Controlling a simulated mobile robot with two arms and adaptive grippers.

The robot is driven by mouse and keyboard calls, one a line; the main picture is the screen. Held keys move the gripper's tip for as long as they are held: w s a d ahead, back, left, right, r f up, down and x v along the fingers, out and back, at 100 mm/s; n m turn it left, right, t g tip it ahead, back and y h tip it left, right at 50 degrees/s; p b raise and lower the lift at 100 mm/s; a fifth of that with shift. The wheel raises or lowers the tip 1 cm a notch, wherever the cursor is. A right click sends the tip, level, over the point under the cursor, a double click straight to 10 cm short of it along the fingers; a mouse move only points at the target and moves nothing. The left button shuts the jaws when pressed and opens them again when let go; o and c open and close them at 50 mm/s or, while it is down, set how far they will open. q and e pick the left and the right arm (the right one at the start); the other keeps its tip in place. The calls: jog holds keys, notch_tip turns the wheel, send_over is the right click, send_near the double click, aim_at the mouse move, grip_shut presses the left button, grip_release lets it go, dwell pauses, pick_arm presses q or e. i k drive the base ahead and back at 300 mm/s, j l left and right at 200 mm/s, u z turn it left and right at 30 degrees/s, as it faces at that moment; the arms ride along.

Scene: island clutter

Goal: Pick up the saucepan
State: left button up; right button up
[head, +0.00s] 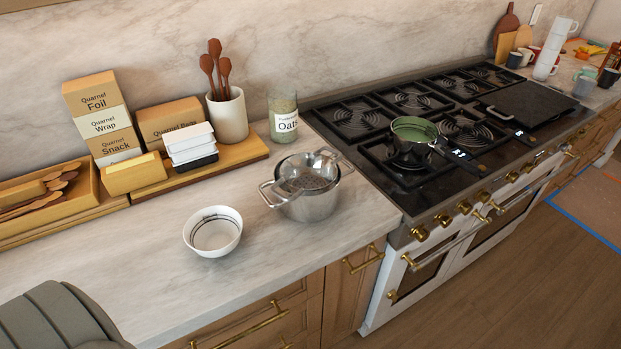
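A green-lined saucepan (413,132) with a long dark handle stands upright on a front-left burner of the black stovetop (372,182). Its handle points to the lower right, toward the stove's front. A steel two-handled pot (308,207) stands on the marble counter left of the stove, with a strainer or colander (306,172) set in its top. Neither of my grippers shows in the head view.
A white bowl (213,232) sits left of the steel pot. An oats jar (283,115), a utensil crock (227,116) and boxes (97,110) line the wall. A dark griddle plate (526,105) covers the stove's right side. The front counter is mostly clear.

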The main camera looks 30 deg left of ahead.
aim_at(413, 138)
jog(key=i+l+u, duration=0.5)
jog(key=i+l, duration=0.4)
jog(key=i+l+u, duration=0.1)
jog(key=u, duration=0.3)
jog(key=i+l+u, duration=0.1)
jog(key=l+u, duration=0.15)
jog(key=u, duration=0.2)
